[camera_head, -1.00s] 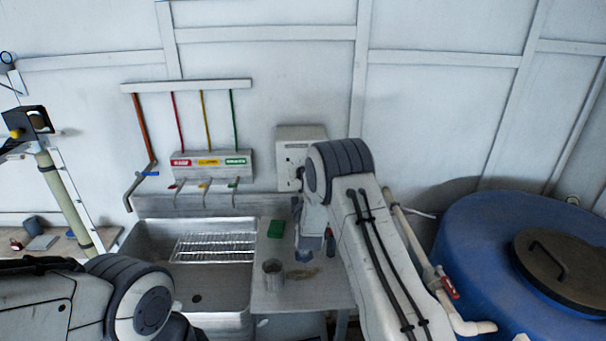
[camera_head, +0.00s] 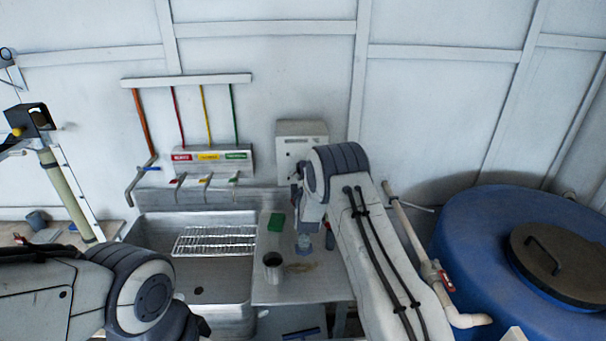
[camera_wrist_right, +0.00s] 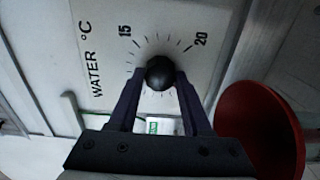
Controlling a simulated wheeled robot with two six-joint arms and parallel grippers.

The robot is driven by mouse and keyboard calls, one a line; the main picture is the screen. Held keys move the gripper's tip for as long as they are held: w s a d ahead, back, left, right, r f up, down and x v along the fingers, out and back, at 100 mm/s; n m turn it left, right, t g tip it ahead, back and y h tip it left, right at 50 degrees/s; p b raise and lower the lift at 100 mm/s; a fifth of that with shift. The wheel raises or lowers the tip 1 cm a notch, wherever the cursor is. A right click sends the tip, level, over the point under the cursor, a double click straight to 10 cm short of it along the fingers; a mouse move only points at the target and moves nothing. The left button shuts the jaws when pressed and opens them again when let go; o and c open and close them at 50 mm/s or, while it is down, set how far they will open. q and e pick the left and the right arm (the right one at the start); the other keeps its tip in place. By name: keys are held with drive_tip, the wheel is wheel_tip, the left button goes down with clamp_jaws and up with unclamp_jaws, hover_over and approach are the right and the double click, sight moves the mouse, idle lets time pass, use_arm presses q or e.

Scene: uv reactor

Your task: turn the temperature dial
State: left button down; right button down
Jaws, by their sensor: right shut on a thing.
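The temperature dial is a round black knob (camera_wrist_right: 160,73) on a pale panel marked "WATER °C", with 15 and 20 on its scale. In the right wrist view my right gripper (camera_wrist_right: 158,80) has its two dark fingers on either side of the knob, shut on it. In the head view the dial's white box (camera_head: 300,137) hangs on the wall, and my right arm hides its lower right part and the knob. My left arm comes in from the lower left; its gripper is not in view.
A steel sink (camera_head: 150,235) with a wire rack (camera_head: 215,240) stands left of the box. A metal cup (camera_head: 273,267) and a green block (camera_head: 276,222) are on the steel counter. A blue tank (camera_head: 470,250) stands at right. A red round thing (camera_wrist_right: 258,125) is beside my right gripper.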

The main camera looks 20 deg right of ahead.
drive_tip(key=shift+f+m+b, duration=0.1)
drive_tip(key=shift+m+b, duration=14.1)
drive_tip(key=shift+b, duration=2.2)
drive_tip(key=shift+c, duration=1.7)
unclamp_jaws()
drive_tip(key=shift+s, duration=0.1)
